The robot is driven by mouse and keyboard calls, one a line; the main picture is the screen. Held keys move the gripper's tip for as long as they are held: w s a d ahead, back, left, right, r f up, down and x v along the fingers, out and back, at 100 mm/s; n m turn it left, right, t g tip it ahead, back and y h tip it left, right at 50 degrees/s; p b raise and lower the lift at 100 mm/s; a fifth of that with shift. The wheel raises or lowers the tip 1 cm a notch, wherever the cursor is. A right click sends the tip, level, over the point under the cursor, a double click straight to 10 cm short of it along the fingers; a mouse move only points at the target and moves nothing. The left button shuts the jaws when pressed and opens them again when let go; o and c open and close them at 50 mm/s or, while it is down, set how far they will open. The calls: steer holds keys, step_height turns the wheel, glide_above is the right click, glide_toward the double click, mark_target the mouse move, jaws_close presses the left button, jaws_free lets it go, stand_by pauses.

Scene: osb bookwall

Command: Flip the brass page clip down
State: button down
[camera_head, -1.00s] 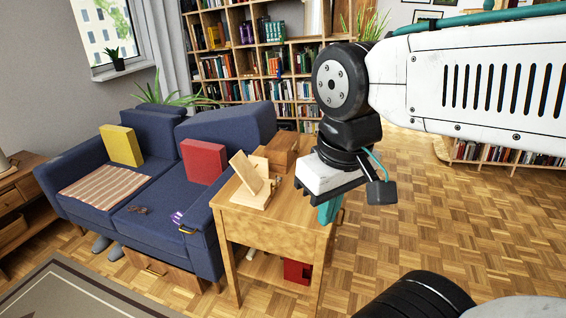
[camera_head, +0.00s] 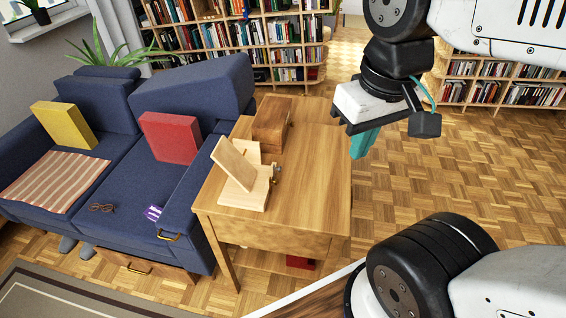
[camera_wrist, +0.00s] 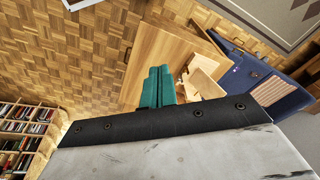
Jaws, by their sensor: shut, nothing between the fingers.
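A light wooden book stand (camera_head: 246,187) with a tilted back panel stands on the wooden side table (camera_head: 305,205), near its left front. Small brass-coloured parts (camera_head: 276,172) show at the stand's right side; I cannot tell whether the page clip is up or down. My gripper (camera_head: 364,143), with teal fingers, is shut and empty. It is in the air to the right of the stand, by the table's right edge, apart from everything. In the wrist view the teal fingers (camera_wrist: 158,88) lie together in front of the tabletop, with the stand (camera_wrist: 203,82) just right of them.
A wooden box (camera_head: 271,125) stands behind the stand. A blue sofa (camera_head: 130,185) with yellow and red cushions adjoins the table's left side. Bookshelves (camera_head: 235,45) line the back. The right half of the tabletop and the parquet floor (camera_head: 455,185) to the right are clear.

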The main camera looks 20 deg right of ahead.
steer(key=w+d+f+m+g+y, duration=0.1)
steer(key=w+f+m, duration=0.4)
steer(key=w, duration=0.7)
steer(key=w+d+f+m+g+y, duration=0.1)
steer(key=w+f+m, duration=0.4)
steer(key=w, duration=0.8)
step_height(320, 180, down, 4)
steer(key=shift+d+r+g+y, duration=0.1)
steer(key=shift+d+g+y, duration=0.3)
steer(key=shift+y, duration=0.5)
steer(key=shift+d, duration=0.1)
steer(key=x, duration=0.4)
steer(key=s+a+x, duration=0.1)
steer(key=x, duration=0.3)
steer(key=a+r+x, duration=0.1)
steer(key=x, duration=0.3)
steer(key=shift+s+a+f, duration=0.2)
steer(key=shift+s+f, duration=0.2)
